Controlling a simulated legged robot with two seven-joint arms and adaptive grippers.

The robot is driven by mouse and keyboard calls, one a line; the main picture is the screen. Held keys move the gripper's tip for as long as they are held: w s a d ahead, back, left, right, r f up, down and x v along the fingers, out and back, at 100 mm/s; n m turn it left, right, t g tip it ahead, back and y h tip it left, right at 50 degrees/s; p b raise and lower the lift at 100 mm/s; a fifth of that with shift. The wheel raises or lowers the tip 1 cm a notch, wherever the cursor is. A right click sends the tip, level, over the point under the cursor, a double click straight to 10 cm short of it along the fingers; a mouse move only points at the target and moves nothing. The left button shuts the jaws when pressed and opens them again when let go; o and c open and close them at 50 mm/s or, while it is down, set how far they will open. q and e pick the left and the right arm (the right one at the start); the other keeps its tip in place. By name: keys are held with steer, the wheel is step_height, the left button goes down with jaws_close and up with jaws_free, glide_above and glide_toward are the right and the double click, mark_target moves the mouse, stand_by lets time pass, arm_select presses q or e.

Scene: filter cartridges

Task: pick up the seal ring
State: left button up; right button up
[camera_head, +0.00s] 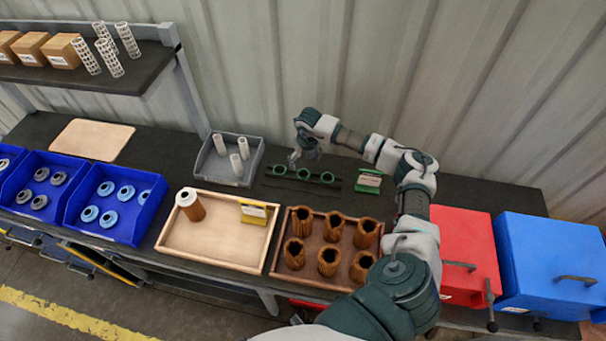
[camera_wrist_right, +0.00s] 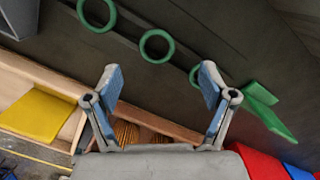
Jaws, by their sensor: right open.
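Three green rings stand in a row along a dark bar on the bench; the middle green ring (camera_head: 303,175) is also clear in the right wrist view (camera_wrist_right: 157,46). I cannot tell whether one of these is the seal ring. Blue rings (camera_head: 107,188) and grey rings (camera_head: 41,174) lie in blue bins at the left. My right gripper (camera_head: 293,158) is open and empty, close behind the green rings in the head view. In the wrist view its spread fingers (camera_wrist_right: 159,72) are below the middle ring, and the right finger partly covers another ring. My left gripper is not in view.
A grey bin (camera_head: 222,182) with white tubes stands left of the gripper. A wooden tray (camera_head: 215,259) holds a cartridge and a yellow card holder; a brown crate (camera_head: 313,281) holds several pleated filters. A green card holder (camera_head: 369,181) and red and blue boxes (camera_head: 550,262) are at right.

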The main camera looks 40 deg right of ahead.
mark_target(304, 171)
steer(key=f, duration=0.6)
steer(key=shift+w+a+f, duration=0.15)
steer(key=shift+w+f, duration=0.05)
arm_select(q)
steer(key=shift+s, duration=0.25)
arm_select(e)
steer(key=c, duration=0.8)
